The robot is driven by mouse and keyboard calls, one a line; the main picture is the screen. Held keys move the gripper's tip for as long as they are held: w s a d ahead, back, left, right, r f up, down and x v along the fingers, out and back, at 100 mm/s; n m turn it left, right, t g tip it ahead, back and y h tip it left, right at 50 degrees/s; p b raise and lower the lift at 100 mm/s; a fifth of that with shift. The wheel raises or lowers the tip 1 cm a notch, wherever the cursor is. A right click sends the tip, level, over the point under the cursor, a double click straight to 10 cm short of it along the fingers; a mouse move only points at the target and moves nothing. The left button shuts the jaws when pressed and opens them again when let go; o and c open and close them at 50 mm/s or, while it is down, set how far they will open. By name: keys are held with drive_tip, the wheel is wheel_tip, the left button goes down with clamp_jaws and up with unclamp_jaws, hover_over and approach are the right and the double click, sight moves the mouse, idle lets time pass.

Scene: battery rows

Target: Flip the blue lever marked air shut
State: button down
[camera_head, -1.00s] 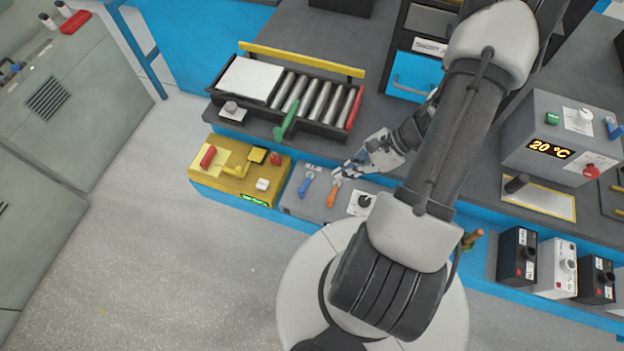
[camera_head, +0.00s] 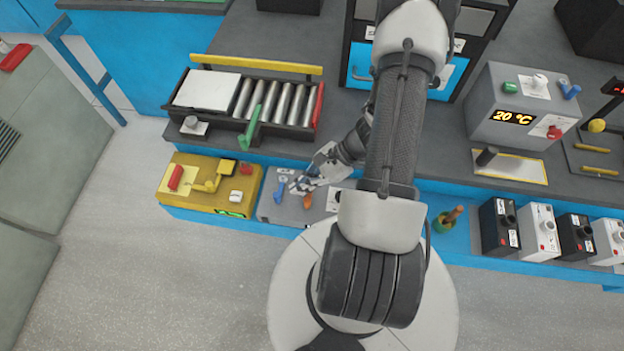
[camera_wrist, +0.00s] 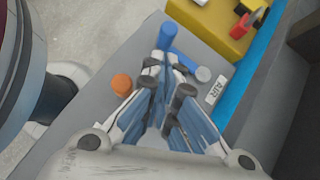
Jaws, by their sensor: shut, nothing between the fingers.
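The blue lever (camera_head: 280,188) stands on a grey panel (camera_head: 268,209) at the front edge of the bench. In the wrist view, its blue handle (camera_wrist: 166,37) rises just beyond my fingertips, and a white label reading AIR (camera_wrist: 216,90) lies beside its mount. My gripper (camera_head: 299,185) is shut and empty, low over the panel just right of the blue lever. In the wrist view, my gripper (camera_wrist: 168,78) overlaps the lever's lower part; I cannot tell whether it touches. An orange lever (camera_head: 307,202) stands close by on the right; its round end (camera_wrist: 122,84) shows left of my fingers.
A yellow box (camera_head: 198,202) with a red handle and a lit display sits left of the panel. A roller tray (camera_head: 228,132) with a green lever is behind it. A grey box reading 20 °C (camera_head: 500,134) stands to the right.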

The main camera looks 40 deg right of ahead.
sight(280, 187)
drive_tip(key=shift+b+x, duration=0.3)
drive_tip(key=shift+x, duration=1.25)
